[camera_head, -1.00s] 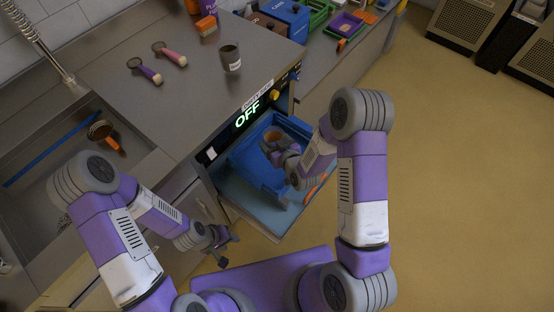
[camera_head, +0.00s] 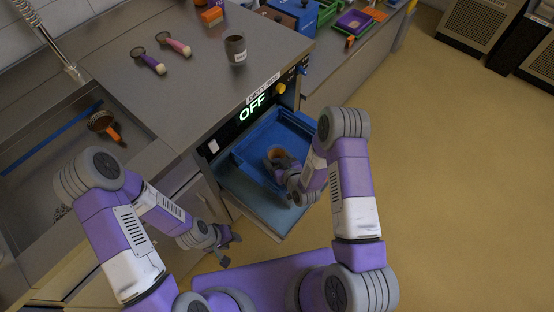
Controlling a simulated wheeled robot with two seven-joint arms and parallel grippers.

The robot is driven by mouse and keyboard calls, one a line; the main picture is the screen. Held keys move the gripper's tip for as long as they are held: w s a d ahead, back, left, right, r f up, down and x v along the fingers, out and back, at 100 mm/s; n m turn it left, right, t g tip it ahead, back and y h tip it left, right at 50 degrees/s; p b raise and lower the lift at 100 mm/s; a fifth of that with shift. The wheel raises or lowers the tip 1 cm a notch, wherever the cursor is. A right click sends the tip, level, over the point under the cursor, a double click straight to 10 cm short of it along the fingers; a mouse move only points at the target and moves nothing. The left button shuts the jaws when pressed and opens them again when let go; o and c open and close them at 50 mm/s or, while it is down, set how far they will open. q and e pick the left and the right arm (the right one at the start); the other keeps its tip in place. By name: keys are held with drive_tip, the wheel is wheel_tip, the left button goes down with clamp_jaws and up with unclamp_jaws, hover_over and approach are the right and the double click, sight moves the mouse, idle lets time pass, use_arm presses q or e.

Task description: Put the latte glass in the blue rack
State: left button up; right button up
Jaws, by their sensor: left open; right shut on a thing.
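The blue rack (camera_head: 247,170) sits in the open, pulled-out front of the under-counter machine. My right gripper (camera_head: 282,162) is over the rack, shut on a small glass (camera_head: 276,152) with a brownish rim, seemingly the latte glass. The gripper hides most of the glass. I cannot tell whether its base touches the rack floor. My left gripper (camera_head: 231,250) is open and empty, low in front of the cabinet, left of the open door (camera_head: 262,222).
A dark labelled cup (camera_head: 236,48) stands near the counter edge above the machine, with two strainers (camera_head: 148,61) further left. A sink (camera_head: 60,150) holding a brown-orange handled tool (camera_head: 104,126) is at the left. The floor at the right is clear.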

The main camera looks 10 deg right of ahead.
drive_tip(key=shift+r, duration=0.1)
drive_tip(key=shift+f, duration=0.2)
drive_tip(key=o, duration=1.2)
drive_tip(key=shift+c, duration=0.2)
drive_tip(key=shift+r, duration=0.1)
drive_tip(key=shift+r, duration=0.15)
drive_tip(key=shift+s+d+r, duration=0.1)
drive_tip(key=shift+s+r, duration=0.05)
drive_tip(key=shift+s, duration=0.2)
drive_tip(key=p+v, duration=0.2)
drive_tip(key=v, duration=0.9)
drive_tip(key=shift+r, duration=0.1)
